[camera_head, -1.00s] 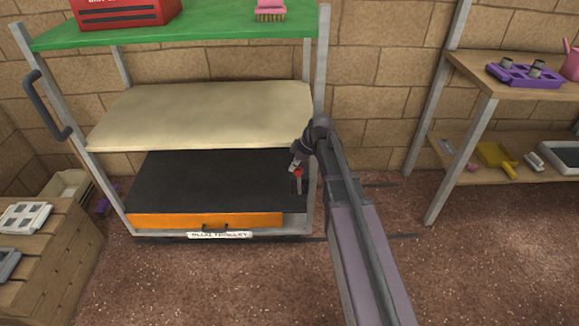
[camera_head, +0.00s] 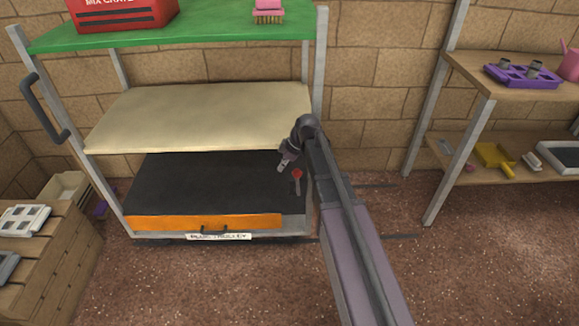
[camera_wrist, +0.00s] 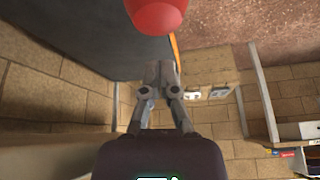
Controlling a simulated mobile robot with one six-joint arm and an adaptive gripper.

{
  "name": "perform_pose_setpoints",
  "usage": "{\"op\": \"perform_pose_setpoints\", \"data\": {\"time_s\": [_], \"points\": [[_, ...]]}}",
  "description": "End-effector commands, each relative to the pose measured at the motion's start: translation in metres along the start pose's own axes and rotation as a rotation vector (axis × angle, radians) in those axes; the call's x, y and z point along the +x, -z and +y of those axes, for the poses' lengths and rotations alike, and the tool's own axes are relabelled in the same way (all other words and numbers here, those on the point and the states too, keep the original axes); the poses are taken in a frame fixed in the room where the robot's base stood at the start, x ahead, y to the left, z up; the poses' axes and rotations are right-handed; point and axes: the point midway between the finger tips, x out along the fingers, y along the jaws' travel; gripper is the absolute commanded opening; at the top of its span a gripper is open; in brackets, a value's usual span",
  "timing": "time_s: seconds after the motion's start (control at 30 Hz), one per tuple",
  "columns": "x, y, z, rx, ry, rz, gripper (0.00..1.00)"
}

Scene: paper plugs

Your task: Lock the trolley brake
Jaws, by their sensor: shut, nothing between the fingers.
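The trolley (camera_head: 318,65) is a grey-framed rack with a green top, a beige middle shelf and a dark lower deck; a label is on its lower front edge. The brake lever (camera_head: 297,176) has a red knob on a short grey stem and stands upright at the deck's right end. Its red knob (camera_wrist: 157,14) shows large at the top of the wrist view, the stem hidden there. My gripper (camera_head: 282,166) is shut and empty, just left of the knob and apart from it in the head view. Its fingers (camera_wrist: 161,72) also show in the wrist view.
The beige shelf (camera_head: 200,115) lies above the lower deck, and the right post stands close to my arm. An orange drawer front (camera_head: 205,221) is below. A wooden rack (camera_head: 520,80) with purple and yellow items stands right. The floor in front is clear.

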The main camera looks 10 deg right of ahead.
Motion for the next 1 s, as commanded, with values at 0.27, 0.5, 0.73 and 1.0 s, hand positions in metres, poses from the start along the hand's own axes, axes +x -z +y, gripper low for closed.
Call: {"op": "perform_pose_setpoints", "data": {"time_s": [0.27,0.5,0.73,1.0], "points": [[-0.025,0.008,-0.001,-0.001,0.0,0.0,0.0],[-0.047,0.007,-0.001,-0.001,0.0,0.0,0.0],[-0.069,0.007,-0.001,0.0,0.0,0.0,0.0],[-0.09,0.005,0.0,0.0,0.0,0.0,0.0]]}}
